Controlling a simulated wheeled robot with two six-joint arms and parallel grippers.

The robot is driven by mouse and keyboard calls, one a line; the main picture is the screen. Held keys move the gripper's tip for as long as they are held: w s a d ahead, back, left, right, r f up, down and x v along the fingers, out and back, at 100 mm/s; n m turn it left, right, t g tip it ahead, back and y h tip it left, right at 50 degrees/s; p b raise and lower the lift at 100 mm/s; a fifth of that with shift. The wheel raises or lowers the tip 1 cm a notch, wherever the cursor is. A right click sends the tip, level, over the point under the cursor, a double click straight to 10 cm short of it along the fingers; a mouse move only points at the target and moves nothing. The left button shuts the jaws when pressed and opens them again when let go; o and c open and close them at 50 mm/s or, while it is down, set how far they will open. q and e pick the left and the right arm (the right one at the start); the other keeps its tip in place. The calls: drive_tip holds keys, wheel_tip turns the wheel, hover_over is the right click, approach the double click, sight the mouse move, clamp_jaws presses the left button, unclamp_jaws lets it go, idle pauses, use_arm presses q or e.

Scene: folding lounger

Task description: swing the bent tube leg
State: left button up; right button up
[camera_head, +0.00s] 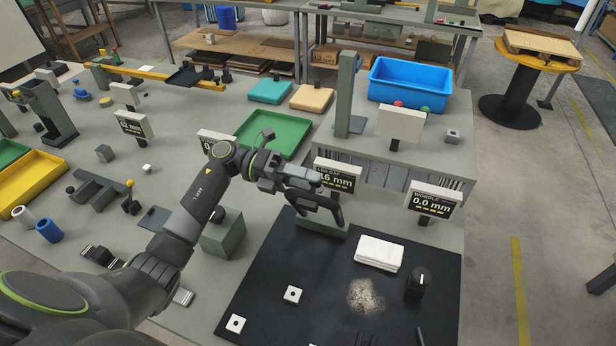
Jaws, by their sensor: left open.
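I cannot make out a bent tube leg or a folding lounger in the head view. My left gripper (327,198) is open and its jaws look empty. It hangs over the back edge of a black mat (325,262), in front of a small display reading a gap in mm (338,172), part of which it hides. My left arm comes in from the lower left.
A display reading 0.0 mm (434,200) stands right. Behind are a green tray (274,134) and blue bin (410,84).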

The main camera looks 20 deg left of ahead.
use_arm(q)
clamp_jaws()
drive_tip(key=s+f+m+b, duration=0.4)
drive_tip(key=s+f+b, duration=0.3)
drive_tip(key=s+b, duration=0.3)
drive_tip(key=shift+b, duration=1.95)
unclamp_jaws()
